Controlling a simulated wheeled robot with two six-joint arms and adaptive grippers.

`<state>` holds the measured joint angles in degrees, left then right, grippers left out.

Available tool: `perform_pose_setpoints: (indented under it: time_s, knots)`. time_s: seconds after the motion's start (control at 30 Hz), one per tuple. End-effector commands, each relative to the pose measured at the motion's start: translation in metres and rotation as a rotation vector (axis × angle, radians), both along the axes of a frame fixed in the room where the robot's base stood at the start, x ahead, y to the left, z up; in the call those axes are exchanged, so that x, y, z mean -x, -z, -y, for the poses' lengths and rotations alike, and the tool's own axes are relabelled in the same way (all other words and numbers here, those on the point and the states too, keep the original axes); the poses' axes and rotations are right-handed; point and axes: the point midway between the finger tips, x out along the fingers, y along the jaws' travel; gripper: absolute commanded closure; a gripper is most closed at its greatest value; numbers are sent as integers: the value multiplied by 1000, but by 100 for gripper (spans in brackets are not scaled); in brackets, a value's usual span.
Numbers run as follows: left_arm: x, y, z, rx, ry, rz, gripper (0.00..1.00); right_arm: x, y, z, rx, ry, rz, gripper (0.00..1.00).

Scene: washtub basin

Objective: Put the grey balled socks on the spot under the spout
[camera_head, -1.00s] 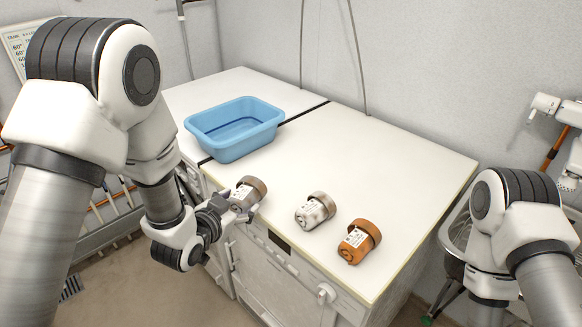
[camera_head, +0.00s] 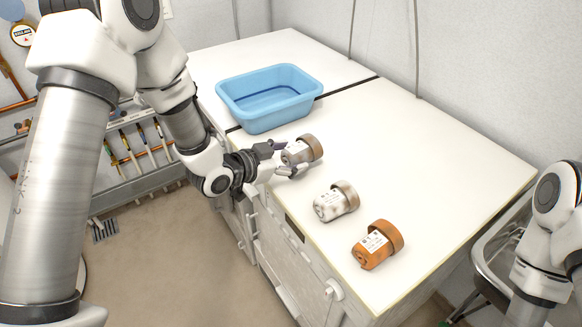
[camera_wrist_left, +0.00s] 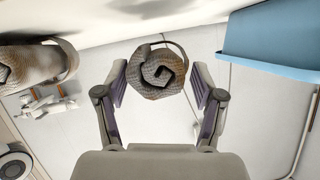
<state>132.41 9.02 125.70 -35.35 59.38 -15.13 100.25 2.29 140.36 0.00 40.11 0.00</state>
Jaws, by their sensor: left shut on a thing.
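The grey balled socks (camera_head: 297,154), a roll with a brown cuff and a white label, are at the near edge of the white top, close to the blue tub. My left gripper (camera_head: 284,160) is shut on them, a finger on either side. In the left wrist view the spiral end of the grey socks (camera_wrist_left: 157,72) shows between the fingertips (camera_wrist_left: 160,82). Whether they touch the top is hard to tell. My right arm shows at the right edge, but its gripper is out of frame. No spout or spot under it is clearly in view.
White balled socks (camera_head: 330,205) and orange balled socks (camera_head: 372,250) lie along the front edge of the white top (camera_head: 440,170). The blue tub (camera_head: 262,112) stands behind the grey socks. A metal basin (camera_head: 492,262) is at right, partly behind my right arm.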

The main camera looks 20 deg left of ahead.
Motion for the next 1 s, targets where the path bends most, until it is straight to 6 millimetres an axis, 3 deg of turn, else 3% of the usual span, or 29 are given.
perform_pose_setpoints:
  time_s: [0.1, 0.2, 0.5, 0.53, 0.6, 1.0]
  knots:
    - [1, 23, 0, 0, -1, -4, 66, 0, -1, 0, 0, 0, 0, 60]
    - [0, 33, 0, 0, 0, -2, 66, 0, -6, 0, 0, 0, 0, 60]
    - [0, 38, 0, 0, 0, 0, 66, 0, -2, 0, 0, 0, 0, 60]
    - [0, 38, 0, 0, 0, 0, 28, 0, -2, 0, 0, 0, 0, 60]
    - [0, 37, 0, 0, 0, 0, 7, 0, -3, 0, 0, 0, 0, 60]
    - [3, 38, -2, 1, -3, 0, 7, 0, -1, 0, 0, 0, 0, 60]
